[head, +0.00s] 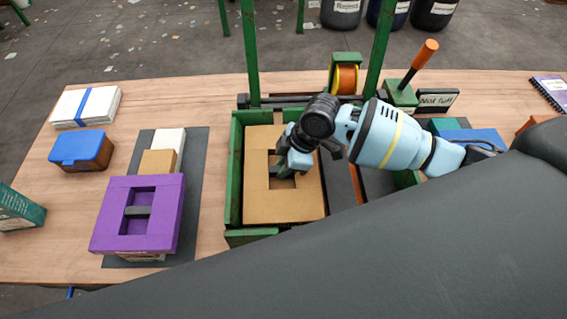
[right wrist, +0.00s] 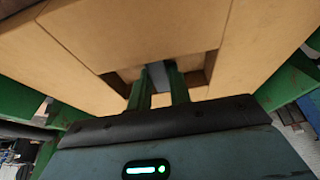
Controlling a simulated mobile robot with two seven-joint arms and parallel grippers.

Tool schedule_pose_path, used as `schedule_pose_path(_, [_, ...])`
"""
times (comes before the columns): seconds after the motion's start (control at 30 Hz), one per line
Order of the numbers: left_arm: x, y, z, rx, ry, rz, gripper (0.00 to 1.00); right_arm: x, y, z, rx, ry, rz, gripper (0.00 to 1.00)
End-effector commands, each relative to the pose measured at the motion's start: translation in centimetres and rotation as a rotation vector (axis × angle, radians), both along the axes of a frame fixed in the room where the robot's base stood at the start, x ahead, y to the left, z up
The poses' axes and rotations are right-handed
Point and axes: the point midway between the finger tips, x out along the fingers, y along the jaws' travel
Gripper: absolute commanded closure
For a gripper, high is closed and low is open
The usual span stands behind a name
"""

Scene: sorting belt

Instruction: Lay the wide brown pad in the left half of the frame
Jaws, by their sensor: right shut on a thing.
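The wide brown pad (head: 283,208) is a thick square block with a rectangular opening in its middle. It lies flat within the left half of the green frame (head: 236,165) in the head view, its edges roughly parallel to the frame's sides. I cannot tell whether it rests on the bottom or hangs slightly above. My right gripper (head: 286,170) reaches down into the opening and is shut on the pad's grey middle bar. The right wrist view shows the fingers (right wrist: 160,88) around that bar, with the pad (right wrist: 130,35) close above. My left gripper is not in view.
A blue-lidded box (head: 82,148) and white stack (head: 70,105) stand farther left. An orange-handled lever (head: 420,62) rises behind the frame.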

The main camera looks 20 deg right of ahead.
Motion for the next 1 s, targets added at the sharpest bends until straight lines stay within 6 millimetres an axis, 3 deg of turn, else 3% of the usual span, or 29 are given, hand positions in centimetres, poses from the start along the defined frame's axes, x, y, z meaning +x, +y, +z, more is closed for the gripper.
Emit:
schedule_pose_path(0.3, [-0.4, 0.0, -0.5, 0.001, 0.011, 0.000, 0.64, 0.0, 0.0, -1.2, 0.001, 0.001, 0.000, 1.00])
schedule_pose_path(0.33, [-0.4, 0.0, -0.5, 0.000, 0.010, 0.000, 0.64, 0.0, 0.0, -1.1, 0.001, -0.001, 0.000, 0.77])
schedule_pose_path(0.5, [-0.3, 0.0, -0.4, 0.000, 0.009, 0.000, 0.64, 0.0, 0.0, -1.0, 0.001, -0.001, 0.000, 0.55])
schedule_pose_path(0.87, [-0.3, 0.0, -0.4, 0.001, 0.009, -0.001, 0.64, 0.0, 0.0, -1.1, -0.001, 0.002, -0.001, 0.55])
schedule_pose_path(1.0, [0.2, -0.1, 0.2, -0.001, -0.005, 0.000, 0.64, -0.1, -0.7, 0.6, 0.000, -0.003, -0.001, 0.55])
